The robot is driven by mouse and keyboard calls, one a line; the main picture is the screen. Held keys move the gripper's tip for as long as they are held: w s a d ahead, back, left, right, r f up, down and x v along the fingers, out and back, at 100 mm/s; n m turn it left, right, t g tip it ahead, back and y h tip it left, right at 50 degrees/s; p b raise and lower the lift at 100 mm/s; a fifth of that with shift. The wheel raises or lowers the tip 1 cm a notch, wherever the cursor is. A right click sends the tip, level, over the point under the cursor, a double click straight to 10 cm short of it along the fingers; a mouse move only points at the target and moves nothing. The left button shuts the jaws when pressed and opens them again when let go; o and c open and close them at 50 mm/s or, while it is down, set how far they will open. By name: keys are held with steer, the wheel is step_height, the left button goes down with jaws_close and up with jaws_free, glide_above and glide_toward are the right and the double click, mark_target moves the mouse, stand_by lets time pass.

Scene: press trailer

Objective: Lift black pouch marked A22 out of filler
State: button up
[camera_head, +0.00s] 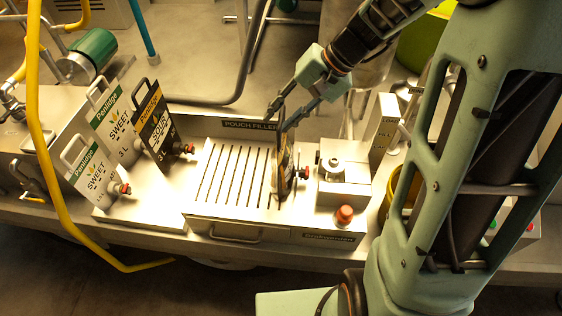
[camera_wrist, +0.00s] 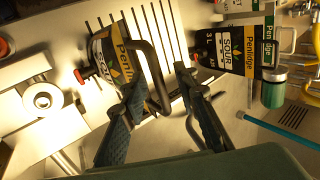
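A black pouch with a yellow band (camera_head: 284,170) stands nearly edge-on at the right end of the slotted pouch filler (camera_head: 231,176). In the wrist view this pouch (camera_wrist: 112,58) shows part of its "Penlidge" label and a dark loop handle. I cannot read A22 on it. My gripper (camera_head: 283,114) is just above the pouch, pointing down at its top. In the wrist view my gripper's fingers (camera_wrist: 158,88) are apart, with the handle between them, close to the left finger. I cannot tell whether that finger touches it.
Another black pouch, marked SOUR (camera_head: 155,124), stands left of the filler beside two white SWEET pouches (camera_head: 112,124) (camera_head: 94,176). A metal block with a round fitting (camera_head: 333,170) and a red-orange knob (camera_head: 345,214) sit close right of the held-in pouch. A yellow hose (camera_head: 40,120) runs at far left.

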steer(key=shift+f, duration=0.1)
steer(key=shift+c, duration=0.3)
jaws_close()
steer(key=shift+w+a+r, duration=0.1)
steer(key=shift+w+r, duration=0.05)
steer(key=shift+r, duration=0.05)
